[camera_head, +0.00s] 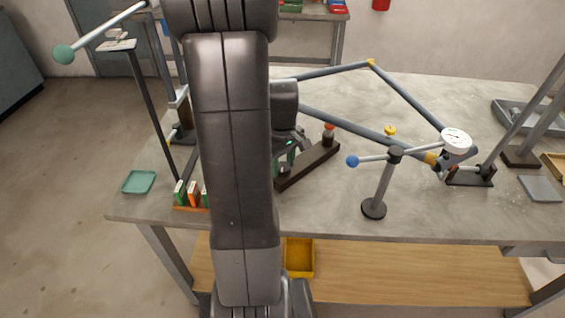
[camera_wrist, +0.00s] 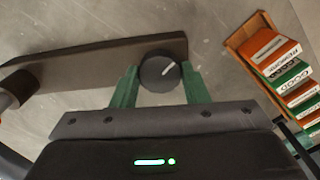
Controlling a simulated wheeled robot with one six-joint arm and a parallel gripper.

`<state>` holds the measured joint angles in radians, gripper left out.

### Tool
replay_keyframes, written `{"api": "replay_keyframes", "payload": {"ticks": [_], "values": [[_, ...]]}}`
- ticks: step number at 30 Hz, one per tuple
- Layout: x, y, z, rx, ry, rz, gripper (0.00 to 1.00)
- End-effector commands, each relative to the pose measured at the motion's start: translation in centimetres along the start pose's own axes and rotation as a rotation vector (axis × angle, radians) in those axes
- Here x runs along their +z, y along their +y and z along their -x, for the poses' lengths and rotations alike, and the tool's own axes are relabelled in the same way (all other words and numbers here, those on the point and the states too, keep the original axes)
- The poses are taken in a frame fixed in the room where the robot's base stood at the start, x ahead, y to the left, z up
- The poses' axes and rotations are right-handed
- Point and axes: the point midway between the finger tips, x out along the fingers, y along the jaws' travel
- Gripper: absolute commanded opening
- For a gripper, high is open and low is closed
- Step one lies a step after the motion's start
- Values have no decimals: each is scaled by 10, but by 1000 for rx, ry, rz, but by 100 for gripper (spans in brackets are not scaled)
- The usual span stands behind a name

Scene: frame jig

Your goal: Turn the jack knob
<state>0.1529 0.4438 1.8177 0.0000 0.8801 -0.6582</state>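The jack knob (camera_wrist: 158,72) is a round black dial with a white line, at the end of a long dark bar (camera_wrist: 95,66) in the wrist view. My gripper (camera_wrist: 160,84) has its two green fingers apart, one on each side of the knob. Their tips are close to its sides; I cannot tell whether they press on it. The white line slants up to the right. In the head view the bar (camera_head: 310,166) lies on the grey table, and my gripper (camera_head: 288,156) is over its near end. My arm partly hides it, and the knob does not show clearly there.
A rack of orange and green labelled blocks (camera_wrist: 290,72) stands close to the right in the wrist view. A red-capped post (camera_head: 328,134) rises from the bar's far end. A stand with a blue-ended lever (camera_head: 374,208) and a dial gauge (camera_head: 456,140) are to the right.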

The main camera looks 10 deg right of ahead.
Motion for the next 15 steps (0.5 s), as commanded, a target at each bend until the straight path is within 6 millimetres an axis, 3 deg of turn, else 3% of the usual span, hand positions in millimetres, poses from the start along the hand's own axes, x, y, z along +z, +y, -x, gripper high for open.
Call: {"api": "replay_keyframes", "payload": {"ticks": [3,15], "values": [[0,0,0,0,0,0,18],[0,0,0,0,0,-83,18]]}}
